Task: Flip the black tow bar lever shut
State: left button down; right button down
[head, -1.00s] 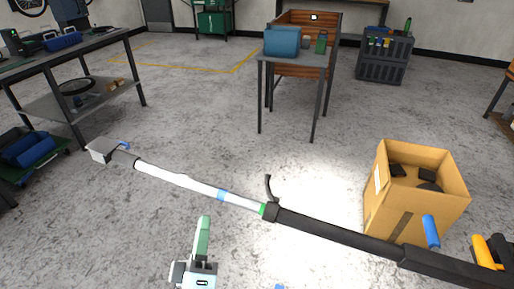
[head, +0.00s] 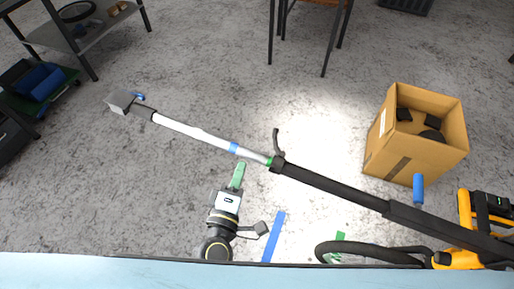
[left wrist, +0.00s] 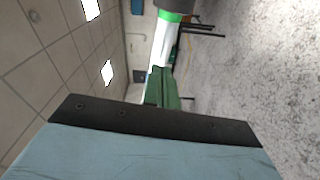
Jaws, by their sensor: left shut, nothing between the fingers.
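The tow bar runs across the head view as a white tube (head: 190,131) joined to a black tube (head: 330,185). Blue and green bands mark the white tube near the joint. The black lever (head: 277,142) stands out from the collar at the joint, its tip away from me. My left gripper (head: 239,165), with green fingers, is shut and empty. It is on the near side of the bar, left of the collar and apart from the lever. The left wrist view shows the shut fingers (left wrist: 160,85) below the white tube (left wrist: 164,42) and its green band. My right gripper is out of view.
A cardboard box (head: 395,155) with black items stands beyond the black tube. A blue handle (head: 418,188) and a yellow and black machine (head: 466,225) with a black hose (head: 365,252) are at the right. Table legs (head: 333,42) stand at the back. Floor beyond the lever is clear.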

pick_arm(q)
jog(key=w+d, duration=0.6)
jog(key=w, duration=0.3)
jog(key=shift+w+f+b, duration=0.2)
jog(key=shift+w+b, duration=0.15)
